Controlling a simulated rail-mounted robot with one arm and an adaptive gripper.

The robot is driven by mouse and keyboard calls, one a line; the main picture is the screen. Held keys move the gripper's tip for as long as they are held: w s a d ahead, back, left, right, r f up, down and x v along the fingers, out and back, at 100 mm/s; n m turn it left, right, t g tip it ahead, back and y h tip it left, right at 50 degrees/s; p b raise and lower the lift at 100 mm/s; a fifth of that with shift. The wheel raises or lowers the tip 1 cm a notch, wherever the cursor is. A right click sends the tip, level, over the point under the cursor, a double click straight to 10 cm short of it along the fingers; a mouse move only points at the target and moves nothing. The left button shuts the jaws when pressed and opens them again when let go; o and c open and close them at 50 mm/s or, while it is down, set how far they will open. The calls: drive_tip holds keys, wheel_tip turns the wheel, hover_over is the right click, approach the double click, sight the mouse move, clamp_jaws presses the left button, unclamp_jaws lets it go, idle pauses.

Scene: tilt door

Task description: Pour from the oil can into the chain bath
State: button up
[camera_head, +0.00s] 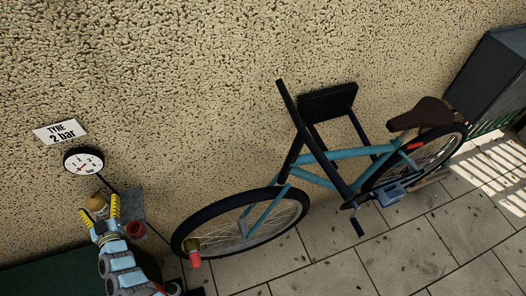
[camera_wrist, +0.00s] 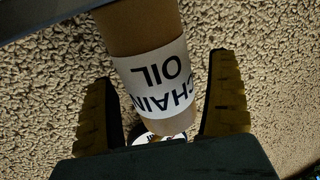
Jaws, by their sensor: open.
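The oil can (camera_wrist: 150,30) is tan with a white label (camera_wrist: 157,80) reading CHAIN OIL, upside down in the wrist view. It stands between the two yellow fingers of my gripper (camera_wrist: 164,67), which are open with gaps on both sides. In the head view the can (camera_head: 97,202) is partly hidden by my gripper (camera_head: 101,210), at the lower left near the wall. A blue box by the bicycle's chain and pedals, which looks like the chain bath (camera_head: 391,195), sits at the right, far from my gripper. Its inside is not clear.
A blue bicycle (camera_head: 320,181) on a black wall mount (camera_head: 328,102) fills the middle. A grey shelf (camera_head: 131,204) and a red round item (camera_head: 135,229) are beside my gripper. A gauge (camera_head: 84,161) hangs above. Paved floor (camera_head: 300,265) in front is largely clear.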

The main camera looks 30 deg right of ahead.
sight(92, 203)
drive_tip(key=c, duration=1.4)
drive_tip(key=shift+o, duration=0.2)
drive_tip(key=shift+r+p, duration=2.6)
drive_tip(key=shift+r, duration=0.05)
drive_tip(key=shift+f, duration=0.1)
